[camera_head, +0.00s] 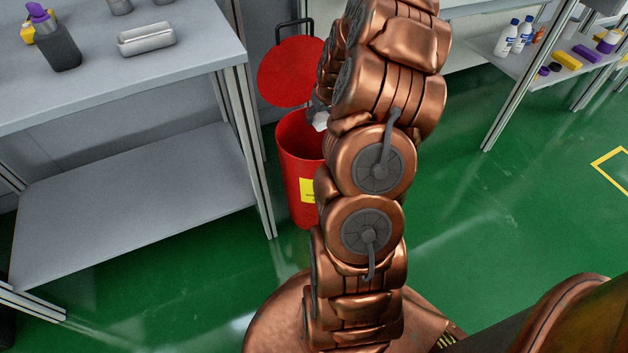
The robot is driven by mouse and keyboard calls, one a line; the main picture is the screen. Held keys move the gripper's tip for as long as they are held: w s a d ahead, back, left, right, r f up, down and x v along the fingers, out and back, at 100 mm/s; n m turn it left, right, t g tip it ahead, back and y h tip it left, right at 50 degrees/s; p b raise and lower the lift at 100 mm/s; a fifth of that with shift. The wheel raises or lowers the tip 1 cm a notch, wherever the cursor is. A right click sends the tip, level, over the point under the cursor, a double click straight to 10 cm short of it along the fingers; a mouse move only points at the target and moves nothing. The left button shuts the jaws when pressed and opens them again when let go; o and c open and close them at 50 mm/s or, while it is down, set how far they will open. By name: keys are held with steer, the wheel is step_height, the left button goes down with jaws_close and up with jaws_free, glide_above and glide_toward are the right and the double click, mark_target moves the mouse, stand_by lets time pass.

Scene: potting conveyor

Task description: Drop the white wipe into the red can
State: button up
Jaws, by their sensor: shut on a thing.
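The red can (298,165) stands on the green floor beside the left bench, with its round red lid (290,71) raised open behind it. A yellow label is on its front. My copper arm hides the right side of the can. The white wipe (320,121) shows as a small pale patch over the can's opening, at the left edge of my arm. My gripper (316,111) is mostly hidden behind the arm; it is shut on the wipe. I cannot tell how far the wipe is above the rim.
A grey bench (110,75) with a lower shelf (135,205) stands close to the can's left. A right bench (530,65) holds white bottles and small items. The floor at right is clear.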

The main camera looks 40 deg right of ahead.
steer(key=shift+f+b, duration=0.4)
steer(key=shift+f, duration=1.35)
steer(key=o, duration=1.2)
steer(key=v, duration=1.2)
steer(key=shift+a, duration=0.1)
